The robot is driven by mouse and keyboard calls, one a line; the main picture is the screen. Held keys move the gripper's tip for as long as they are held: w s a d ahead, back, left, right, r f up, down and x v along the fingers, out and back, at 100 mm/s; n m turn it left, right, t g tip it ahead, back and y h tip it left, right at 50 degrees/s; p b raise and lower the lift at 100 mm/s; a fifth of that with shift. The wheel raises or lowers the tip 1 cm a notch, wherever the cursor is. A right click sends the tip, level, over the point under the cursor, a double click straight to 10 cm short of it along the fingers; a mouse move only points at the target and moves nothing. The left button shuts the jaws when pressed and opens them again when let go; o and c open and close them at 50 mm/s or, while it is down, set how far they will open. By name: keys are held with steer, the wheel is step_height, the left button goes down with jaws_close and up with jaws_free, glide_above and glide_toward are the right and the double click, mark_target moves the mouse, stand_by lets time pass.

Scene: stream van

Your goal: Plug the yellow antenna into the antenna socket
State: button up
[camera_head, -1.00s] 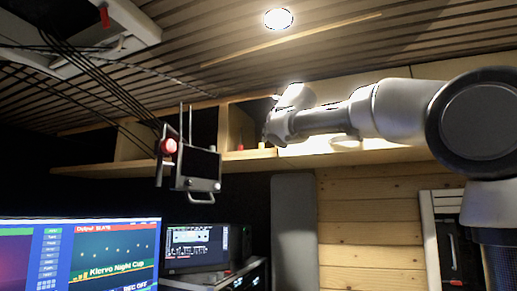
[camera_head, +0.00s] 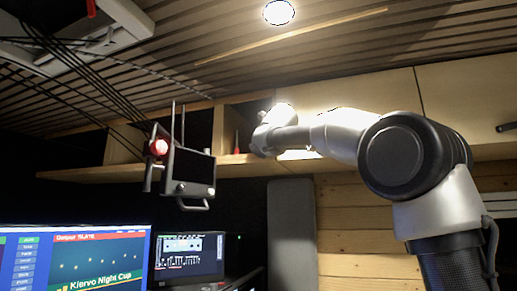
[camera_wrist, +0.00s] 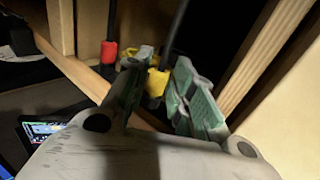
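The yellow antenna (camera_wrist: 156,82), a yellow base with a dark rod rising from it, stands on the shelf in the wrist view. My gripper (camera_wrist: 160,95) is open, its green-padded fingers on either side of the yellow base; I cannot tell whether they touch it. A red antenna (camera_wrist: 109,52) stands to the left, and also shows in the head view (camera_head: 237,145). In the head view the yellow antenna is hidden behind my arm's end. A device with a screen and thin upright rods (camera_head: 190,172) hangs to the left. I cannot make out the antenna socket.
The wooden shelf (camera_head: 120,172) runs below the ceiling, with cabinet doors (camera_head: 375,90) on the right. Black cables (camera_head: 90,80) hang at upper left. Monitors (camera_head: 100,255) stand below. A dark panel (camera_head: 291,230) leans against the wooden wall.

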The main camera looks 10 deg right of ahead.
steer(key=shift+w, duration=0.15)
steer(key=c, duration=0.5)
steer(key=shift+r, duration=0.1)
steer(key=shift+r, duration=1.75)
steer(key=s, duration=1.7)
steer(key=w+a+n+y, duration=0.1)
steer(key=a+y, duration=0.1)
steer(key=a, duration=0.4)
steer(key=w+a+r+n+y, duration=0.1)
steer(key=w+a, duration=0.1)
steer(key=a, duration=0.4)
steer(key=w+a+r+n+y, duration=0.1)
steer(key=w+a+y, duration=0.1)
steer(key=a, duration=0.4)
steer(key=shift+a+n+g+y, duration=0.2)
steer(key=shift+n+g+y, duration=0.1)
steer(key=shift+g, duration=0.1)
